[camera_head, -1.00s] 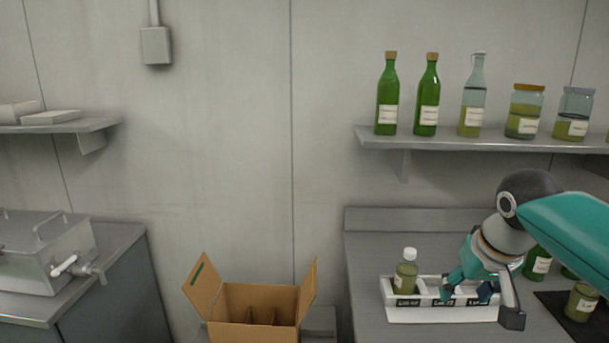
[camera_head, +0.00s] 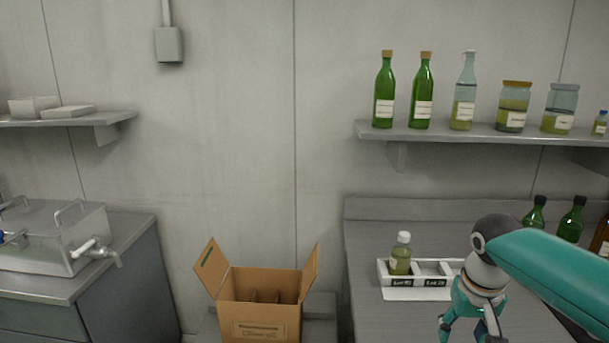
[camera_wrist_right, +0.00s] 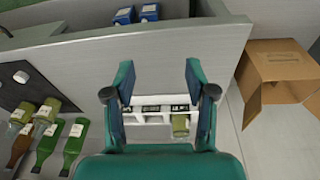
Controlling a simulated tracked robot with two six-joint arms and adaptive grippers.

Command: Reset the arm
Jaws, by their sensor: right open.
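My right gripper (camera_head: 463,334) is in front of the sample rack in the head view, low over the grey bench. Its teal fingers are spread, and in the right wrist view (camera_wrist_right: 159,72) nothing is between the fingertips. The white labelled rack (camera_head: 417,282) stands on the bench and also shows beyond the gripper in the wrist view (camera_wrist_right: 152,119). A small white-capped bottle of yellow-green oil (camera_head: 400,258) stands upright in its left slot. My arm hides the rack's right end in the head view. My left gripper is not in view.
Green bottles (camera_head: 571,222) stand at the bench's right. A shelf (camera_head: 450,131) above holds bottles and jars. An open cardboard box (camera_head: 262,318) is left of the bench. A steel tank (camera_head: 60,235) stands far left.

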